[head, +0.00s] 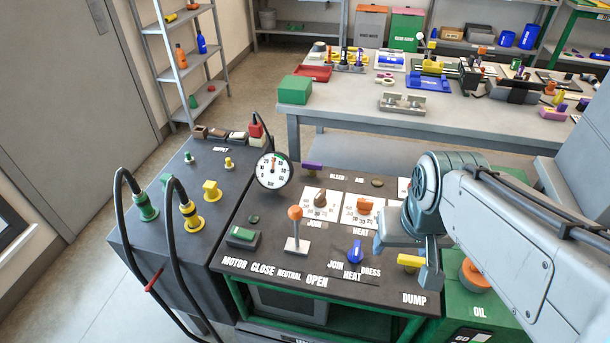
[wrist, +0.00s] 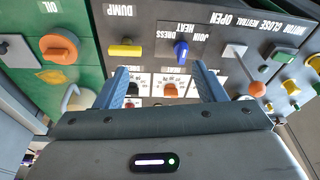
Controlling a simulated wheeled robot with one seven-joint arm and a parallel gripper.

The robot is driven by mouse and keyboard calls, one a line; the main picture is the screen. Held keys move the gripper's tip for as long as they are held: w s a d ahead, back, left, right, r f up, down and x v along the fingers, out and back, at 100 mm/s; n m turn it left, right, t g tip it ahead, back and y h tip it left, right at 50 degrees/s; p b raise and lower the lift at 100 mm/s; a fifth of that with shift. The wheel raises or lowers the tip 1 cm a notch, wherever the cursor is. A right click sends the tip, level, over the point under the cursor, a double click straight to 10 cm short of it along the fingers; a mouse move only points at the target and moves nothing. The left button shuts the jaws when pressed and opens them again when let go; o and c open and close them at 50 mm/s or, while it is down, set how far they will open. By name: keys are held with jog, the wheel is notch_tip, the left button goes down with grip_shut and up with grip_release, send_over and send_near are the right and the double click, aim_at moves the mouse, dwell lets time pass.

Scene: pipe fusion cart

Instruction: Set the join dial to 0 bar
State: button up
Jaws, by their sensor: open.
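The join dial (head: 320,199) is a brown knob on a white scale card marked JOIN, on the dark sloped panel. Its scale figures and pointer are too small to read. In the wrist view I cannot make it out; a finger seems to cover that side. The heat dial (head: 364,206), an orange knob on the neighbouring card, shows between the fingers in the wrist view (wrist: 170,90). My gripper (wrist: 159,70) is open and empty over the panel. In the head view it hangs to the right of the join dial, apart from it.
A round gauge (head: 273,170) stands behind the panel's left side. An orange-topped lever (head: 296,229), blue selector (head: 355,252) and yellow dump handle (head: 410,261) stand up from the panel. Black hoses (head: 182,225) loop at the left. A cluttered workbench (head: 340,110) stands behind.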

jog(key=c, duration=0.4)
jog(key=shift+w+a+r+p, duration=0.2)
jog(key=shift+w+a, duration=0.15)
jog(key=shift+a, duration=0.15)
jog(key=shift+w+a+r+p, duration=0.2)
jog(key=shift+w+a, duration=0.1)
jog(key=shift+a, duration=0.15)
jog(key=shift+c, duration=1)
jog(key=m+g+p, duration=0.3)
jog(key=m+p, duration=0.3)
jog(key=p, duration=0.4)
send_over(321, 193)
notch_tip(321, 193, down, 4)
notch_tip(321, 193, down, 14)
jog(key=p, duration=0.2)
jog(key=shift+p, duration=0.3)
jog(key=shift+r, duration=0.1)
